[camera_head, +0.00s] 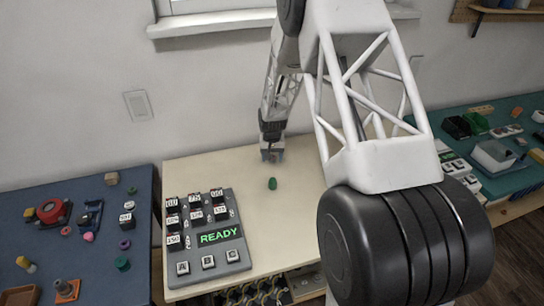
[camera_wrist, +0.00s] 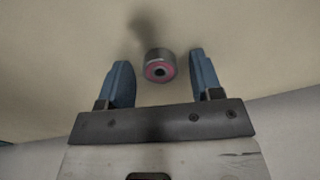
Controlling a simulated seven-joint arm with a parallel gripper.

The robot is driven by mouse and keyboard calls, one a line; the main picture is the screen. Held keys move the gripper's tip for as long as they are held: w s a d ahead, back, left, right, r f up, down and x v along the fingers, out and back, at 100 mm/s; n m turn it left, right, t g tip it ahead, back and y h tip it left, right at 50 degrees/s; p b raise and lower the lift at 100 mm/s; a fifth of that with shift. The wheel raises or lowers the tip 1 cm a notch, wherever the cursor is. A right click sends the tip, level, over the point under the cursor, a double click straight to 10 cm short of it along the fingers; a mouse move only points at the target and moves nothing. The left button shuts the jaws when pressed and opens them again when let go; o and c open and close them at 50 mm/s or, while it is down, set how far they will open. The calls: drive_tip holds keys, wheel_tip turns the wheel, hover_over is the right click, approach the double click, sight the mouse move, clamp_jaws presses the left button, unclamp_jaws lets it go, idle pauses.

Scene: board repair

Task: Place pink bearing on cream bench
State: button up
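The pink bearing (camera_wrist: 158,66), a short grey cylinder with a pink ring on its end, is between my gripper's fingers in the wrist view. My gripper (camera_wrist: 160,72) is open, with a gap between each blue finger and the bearing. The cream bench (camera_head: 200,168) is in the middle of the head view, and its surface fills the wrist view's background (camera_wrist: 60,40). My gripper (camera_head: 272,155) is low over the bench's back part, near the wall. I cannot make out the bearing in the head view. Whether it touches the bench is hard to tell.
A green piece (camera_head: 272,183) lies on the cream bench in front of my gripper. A grey panel (camera_head: 207,235) reading READY sits front left. A blue bench (camera_head: 60,200) with several small parts is left; a green bench (camera_head: 470,125) with trays is right.

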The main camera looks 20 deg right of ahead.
drive_tip(key=shift+r, duration=0.15)
wheel_tip(320, 180, up, 12)
idle(0.9)
idle(0.5)
drive_tip(key=s+a+r+n+t, duration=0.1)
drive_tip(key=s+a+r, duration=0.1)
drive_tip(key=s+r, duration=0.85)
drive_tip(key=s+a+r, duration=0.3)
drive_tip(key=s+r, duration=0.7)
drive_tip(key=s, duration=0.1)
drive_tip(key=s+a+r+n, duration=0.1)
drive_tip(key=s, duration=1.2)
drive_tip(key=s+a+r+t, duration=0.1)
drive_tip(key=s+r, duration=0.1)
drive_tip(key=s, duration=1.2)
drive_tip(key=shift+a+r+n+t, duration=0.2)
drive_tip(key=shift+a+n+t, duration=0.1)
drive_tip(key=shift+n, duration=0.1)
